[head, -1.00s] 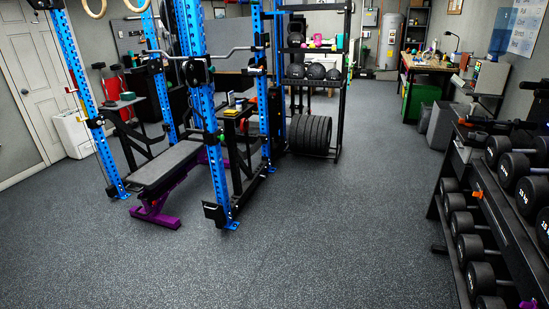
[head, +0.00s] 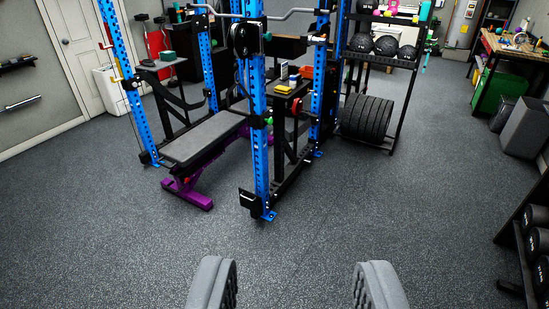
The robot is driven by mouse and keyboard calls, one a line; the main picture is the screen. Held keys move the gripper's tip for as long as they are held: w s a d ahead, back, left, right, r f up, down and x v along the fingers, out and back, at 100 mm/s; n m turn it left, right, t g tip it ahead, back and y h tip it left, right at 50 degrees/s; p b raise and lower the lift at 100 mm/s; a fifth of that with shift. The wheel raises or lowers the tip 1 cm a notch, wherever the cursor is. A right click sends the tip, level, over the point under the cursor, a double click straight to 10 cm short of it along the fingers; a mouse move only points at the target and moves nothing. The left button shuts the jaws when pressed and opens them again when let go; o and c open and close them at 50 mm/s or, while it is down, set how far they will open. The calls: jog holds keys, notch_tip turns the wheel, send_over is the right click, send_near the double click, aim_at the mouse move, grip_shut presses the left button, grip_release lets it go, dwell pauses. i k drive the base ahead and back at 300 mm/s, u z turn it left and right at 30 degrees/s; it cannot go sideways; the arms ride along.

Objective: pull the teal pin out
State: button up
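My gripper (head: 296,286) shows at the bottom of the head view. Its two grey ridged fingers are wide apart, with only floor between them. The blue power rack (head: 257,165) stands ahead, beyond the fingertips. A small green or teal knob (head: 269,121) shows at the black fitting on its near front upright. It may be the teal pin, but it is too small to tell. My gripper is well short of it and touches nothing.
A grey bench with a purple base (head: 187,193) stands in the rack. A small shelf (head: 284,89) with several small items is behind the near upright. Black weight plates (head: 366,117) stand at right, a dumbbell rack (head: 528,238) at far right. The floor ahead is clear.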

aim_at(269, 36)
jog(key=u, duration=0.25)
jog(key=i, duration=1.5)
jog(key=z, duration=0.3)
jog(key=i, duration=1.45)
jog(key=z, duration=0.6)
jog(key=i, duration=0.5)
jog(key=z, duration=0.15)
